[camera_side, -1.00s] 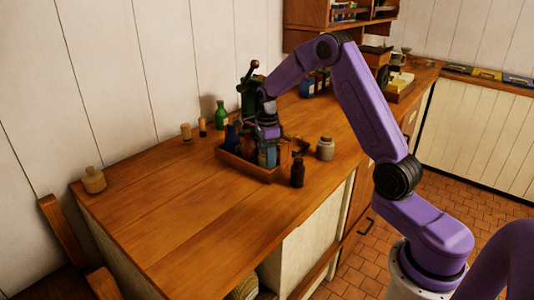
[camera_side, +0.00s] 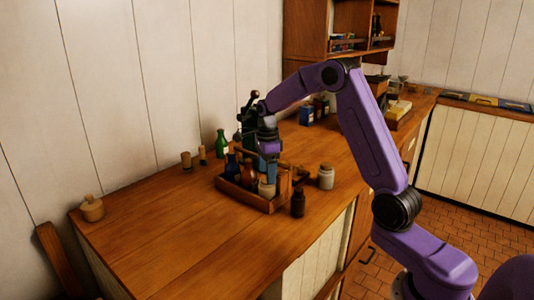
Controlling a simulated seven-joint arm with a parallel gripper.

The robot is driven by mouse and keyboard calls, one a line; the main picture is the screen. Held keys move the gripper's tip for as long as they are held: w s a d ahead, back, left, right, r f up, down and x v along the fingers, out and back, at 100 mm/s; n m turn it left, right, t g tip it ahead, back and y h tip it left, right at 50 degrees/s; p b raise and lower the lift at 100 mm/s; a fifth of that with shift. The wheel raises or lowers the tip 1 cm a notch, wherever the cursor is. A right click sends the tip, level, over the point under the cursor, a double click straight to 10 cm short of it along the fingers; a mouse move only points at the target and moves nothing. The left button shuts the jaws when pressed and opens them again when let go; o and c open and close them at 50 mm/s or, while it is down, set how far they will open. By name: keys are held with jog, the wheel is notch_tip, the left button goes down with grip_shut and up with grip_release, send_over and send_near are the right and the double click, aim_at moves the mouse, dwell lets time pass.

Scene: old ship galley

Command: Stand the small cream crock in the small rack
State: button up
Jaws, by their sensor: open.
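The small rack (camera_side: 232,192) is an open wooden tray with low walls on the counter. A small cream crock (camera_side: 267,188) stands in its front right part and looks upright. My gripper (camera_side: 269,172) is open, pointing down just above the crock. Its fingertips are small and partly merge with the rack's contents, so I cannot tell whether they still touch the crock. Blue and brown bottles (camera_side: 248,174) stand in the rack beside the crock.
A dark brown bottle (camera_side: 298,203) and a grey-white jar (camera_side: 326,177) stand right of the rack. A green bottle (camera_side: 221,143) and small wooden pieces (camera_side: 186,160) stand behind it. A tan jar (camera_side: 92,208) is far left. The counter's front left is clear.

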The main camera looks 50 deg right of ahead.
notch_tip(320, 180, up, 7)
jog(key=s+a+n, duration=1.6)
jog(key=a+n, duration=0.2)
jog(key=n, duration=0.1)
jog(key=s+f+n, duration=0.2)
jog(key=s+n, duration=1.6)
jog(key=s, duration=0.2)
jog(key=shift+s+f, duration=0.4)
